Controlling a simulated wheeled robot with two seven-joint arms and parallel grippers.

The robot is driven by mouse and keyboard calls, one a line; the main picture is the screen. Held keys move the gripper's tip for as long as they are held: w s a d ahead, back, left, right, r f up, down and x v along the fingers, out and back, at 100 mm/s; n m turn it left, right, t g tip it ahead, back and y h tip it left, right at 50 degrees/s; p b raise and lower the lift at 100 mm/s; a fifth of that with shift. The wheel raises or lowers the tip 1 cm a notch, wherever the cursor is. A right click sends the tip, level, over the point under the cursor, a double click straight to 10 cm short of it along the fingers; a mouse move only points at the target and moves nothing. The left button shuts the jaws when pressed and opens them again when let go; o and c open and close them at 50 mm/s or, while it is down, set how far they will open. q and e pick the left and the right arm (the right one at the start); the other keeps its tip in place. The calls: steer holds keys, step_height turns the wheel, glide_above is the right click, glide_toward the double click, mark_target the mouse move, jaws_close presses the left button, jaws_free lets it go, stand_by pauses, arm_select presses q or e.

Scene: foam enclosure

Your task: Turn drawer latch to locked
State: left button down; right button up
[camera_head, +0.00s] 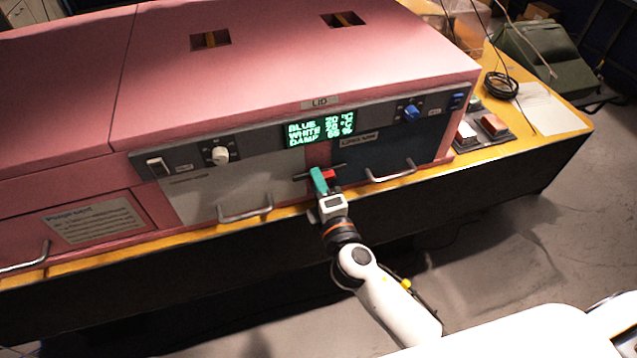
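The pink foam enclosure has two front drawers, a light grey one (216,192) on the left and a dark blue-grey one (398,150) on the right. A thin dark bar, which looks like the drawer latch (340,167), lies roughly level across the red strip between them. My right gripper (323,181) is at this bar, in front of the strip, with a teal part and a red part at its tip. The gripper hides the latch's middle. I cannot tell whether the fingers are closed on it or only beside it. My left gripper is out of view.
Metal drawer handles (246,213) stick out on both sides of my gripper. Above are a green display (318,129), a white knob (220,155) and a blue knob (411,113). A switch box (482,134) stands on the yellow bench (566,119) at the right. The floor in front is clear.

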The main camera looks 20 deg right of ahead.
steer(key=shift+s, duration=0.1)
steer(key=s+b, duration=0.4)
steer(key=s, duration=0.7)
steer(key=shift+s+d+b, duration=0.2)
steer(key=shift+s+b, duration=0.1)
steer(key=shift+s, duration=0.1)
steer(key=s+d+f+m+g, duration=0.1)
steer(key=s+f+m+g, duration=0.15)
steer(key=f, duration=0.95)
steer(key=s+d+f+m+g, duration=0.15)
steer(key=f+g, duration=0.25)
steer(key=f, duration=0.9)
steer(key=s+d+f+m+g, duration=0.1)
steer(key=s+f+m+g, duration=0.15)
steer(key=f, duration=0.95)
steer(key=s+d+f+m+g, duration=0.3)
steer(key=s+f, duration=0.6)
steer(key=s, duration=0.3)
steer(key=s+d+f+m+g, duration=0.3)
steer(key=s+f+m+g, duration=0.2)
steer(key=s+f, duration=0.4)
steer(key=s+m, duration=0.1)
steer(key=s, duration=0.2)
steer(key=shift+s+f+m+h, duration=0.25)
steer(key=shift+m+h, duration=0.05)
steer(key=shift+m, duration=0.05)
